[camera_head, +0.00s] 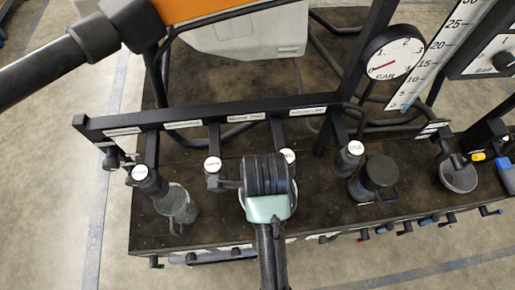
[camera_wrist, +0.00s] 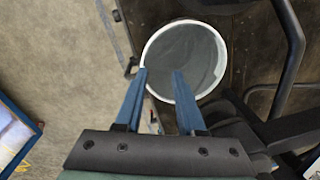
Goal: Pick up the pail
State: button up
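The pail (camera_wrist: 205,78) is a round vessel with a white rim and grey inside, seen from above in the wrist view. My gripper (camera_wrist: 160,72) has two blue fingers, spread apart. The left fingertip overlaps the rim's left edge and the right one overlaps the opening, so the near-left rim lies between them in the picture. Whether they touch the pail or hover above it I cannot tell. In the head view my wrist covers the fingers and most of the pail; a thin white rim (camera_head: 241,198) shows beside it.
A black rail (camera_head: 240,115) with labels and round tags runs behind the dark platform. A clear grey jug (camera_head: 178,203) stands left, a black lidded pot (camera_head: 378,175) and a grey bowl (camera_head: 460,178) right. A pressure gauge (camera_head: 393,58) rises behind. Open floor (camera_head: 50,180) lies left.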

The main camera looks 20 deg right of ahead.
jog(key=shift+m+g, duration=0.4)
jog(key=shift+g, duration=0.1)
jog(key=shift+s+a+f+b, duration=0.1)
jog(key=shift+s+f+b, duration=0.2)
jog(key=shift+f, duration=2.1)
jog(key=shift+s+a+f+b, duration=0.1)
jog(key=shift+s+f+b, duration=0.2)
jog(key=shift+f, duration=2.05)
jog(key=shift+s+f+b, duration=0.25)
jog(key=shift+f+b, duration=0.05)
jog(key=shift+f, duration=2.1)
grip_shut()
